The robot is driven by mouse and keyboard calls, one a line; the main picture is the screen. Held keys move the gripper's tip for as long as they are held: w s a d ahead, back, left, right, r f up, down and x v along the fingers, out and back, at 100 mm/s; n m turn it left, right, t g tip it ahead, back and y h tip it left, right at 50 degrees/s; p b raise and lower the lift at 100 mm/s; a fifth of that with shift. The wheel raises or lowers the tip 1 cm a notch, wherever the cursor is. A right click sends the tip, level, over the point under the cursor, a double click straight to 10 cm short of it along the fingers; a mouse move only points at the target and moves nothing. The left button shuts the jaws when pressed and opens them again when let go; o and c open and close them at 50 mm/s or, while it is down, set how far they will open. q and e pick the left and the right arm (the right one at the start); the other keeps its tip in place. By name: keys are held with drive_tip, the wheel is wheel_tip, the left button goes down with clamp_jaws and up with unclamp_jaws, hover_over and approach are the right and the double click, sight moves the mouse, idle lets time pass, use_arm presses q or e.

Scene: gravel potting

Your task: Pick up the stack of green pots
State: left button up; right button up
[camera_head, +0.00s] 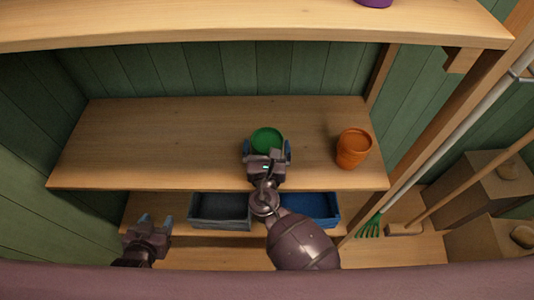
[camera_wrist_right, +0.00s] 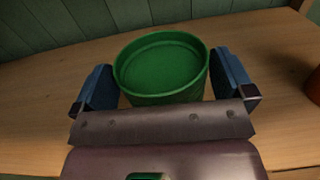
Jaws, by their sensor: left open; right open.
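The stack of green pots (camera_head: 267,138) stands upright on the middle shelf. It also shows in the right wrist view (camera_wrist_right: 162,68), where I look into its open top; how many pots are nested I cannot tell. My right gripper (camera_head: 267,152) is open at the stack, with one blue finger on each side of it; in the right wrist view (camera_wrist_right: 168,85) a small gap shows at the fingers. My left gripper (camera_head: 152,220) is open and empty, low at the left, in front of and below the shelf edge.
An orange pot (camera_head: 353,148) stands to the right of the green stack. A grey tray (camera_head: 220,209) and a blue tray (camera_head: 312,208) sit on the lower shelf. The middle shelf's left part (camera_head: 140,145) is clear. Tools with long handles stand at the right.

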drive_tip(key=shift+w, duration=0.5)
drive_tip(key=c, duration=1)
